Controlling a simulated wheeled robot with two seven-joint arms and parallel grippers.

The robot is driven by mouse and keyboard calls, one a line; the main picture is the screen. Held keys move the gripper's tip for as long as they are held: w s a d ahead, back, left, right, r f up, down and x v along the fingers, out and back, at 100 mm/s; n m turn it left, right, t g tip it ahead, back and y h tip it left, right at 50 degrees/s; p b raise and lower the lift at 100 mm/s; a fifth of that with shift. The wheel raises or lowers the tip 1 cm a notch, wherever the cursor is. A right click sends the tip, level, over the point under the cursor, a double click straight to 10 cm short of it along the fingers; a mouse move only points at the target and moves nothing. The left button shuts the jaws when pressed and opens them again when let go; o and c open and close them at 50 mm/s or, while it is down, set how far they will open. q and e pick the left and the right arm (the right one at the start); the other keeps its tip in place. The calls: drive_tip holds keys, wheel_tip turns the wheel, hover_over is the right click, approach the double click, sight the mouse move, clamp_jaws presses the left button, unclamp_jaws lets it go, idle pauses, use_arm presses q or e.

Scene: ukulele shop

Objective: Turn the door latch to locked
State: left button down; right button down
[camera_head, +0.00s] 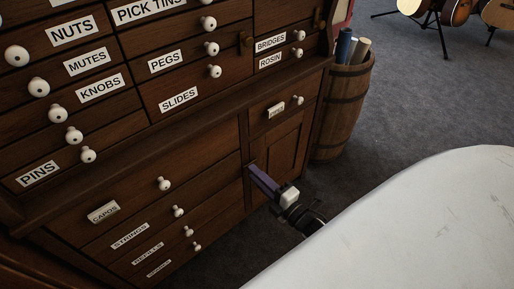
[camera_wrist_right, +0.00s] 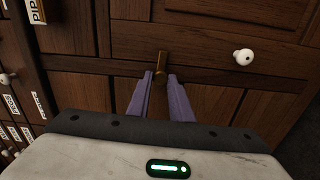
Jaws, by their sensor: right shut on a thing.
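The brass door latch (camera_wrist_right: 161,61) shows in the right wrist view as a narrow bar on the dark wooden cabinet front, roughly upright in that picture. My right gripper (camera_wrist_right: 160,78) has its purple fingers on either side of the latch's lower part and is shut on it. In the head view, my right gripper (camera_head: 257,174) reaches the left edge of the small panelled cabinet door (camera_head: 287,146). The latch is hard to make out there behind the purple fingers. My left gripper is in neither view.
White-knobbed drawers surround the door; a white knob (camera_wrist_right: 243,57) is right of the latch in the wrist view. A wooden barrel (camera_head: 343,105) with rolled tubes stands right of the cabinet. Grey carpet (camera_head: 420,100) is clear beyond it. Ukuleles (camera_head: 455,10) stand at the back.

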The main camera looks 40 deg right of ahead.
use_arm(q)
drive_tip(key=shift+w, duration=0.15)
use_arm(e)
drive_tip(key=shift+s+f+n, duration=0.1)
drive_tip(key=shift+n, duration=0.2)
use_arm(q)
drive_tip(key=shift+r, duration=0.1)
use_arm(e)
drive_tip(key=c, duration=1.6)
unclamp_jaws()
use_arm(q)
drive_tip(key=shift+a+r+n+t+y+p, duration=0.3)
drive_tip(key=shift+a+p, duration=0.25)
drive_tip(key=shift+p, duration=0.5)
use_arm(e)
drive_tip(key=s, duration=1)
drive_tip(key=shift+s+d, duration=0.1)
drive_tip(key=shift+d, duration=0.3)
